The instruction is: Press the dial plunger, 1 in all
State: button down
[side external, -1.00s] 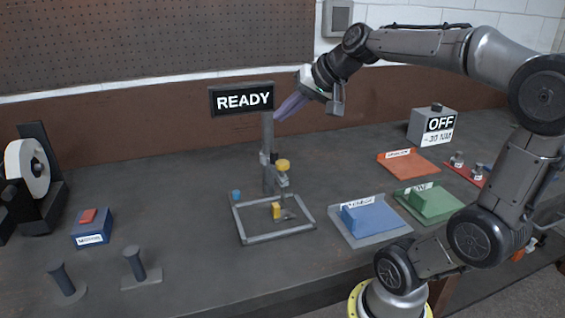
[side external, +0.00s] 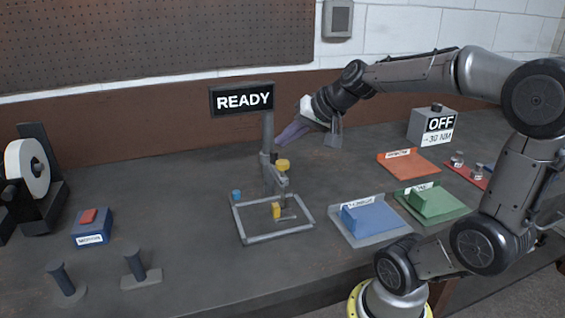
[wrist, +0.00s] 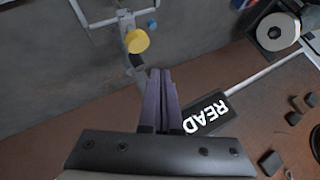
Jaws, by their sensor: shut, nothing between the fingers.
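The dial stand (side external: 267,150) rises from a grey square frame (side external: 272,238) on the bench and carries a sign reading READY (side external: 242,98). A yellow round cap (side external: 283,165), which looks like the plunger top, sits on the stand's arm; it also shows in the wrist view (wrist: 137,41). A small yellow block (side external: 277,210) is inside the frame below it. My gripper (side external: 279,143) has purple fingers and is above and just right of the yellow cap, apart from it. In the wrist view my fingers (wrist: 160,74) are closed together and empty, pointing toward the cap.
A blue tray (side external: 368,219), a green tray (side external: 430,204) and an orange tray (side external: 409,165) lie to the right. A box marked OFF (side external: 433,127) stands behind them.

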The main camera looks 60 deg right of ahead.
aim_at(282, 163)
jog(key=shift+f, duration=1.35)
dwell(1.1)
jog(key=shift+f, duration=0.4)
jog(key=shift+f, duration=1.25)
dwell(1.2)
jog(key=shift+r, duration=1.7)
jog(key=shift+r, duration=2.5)
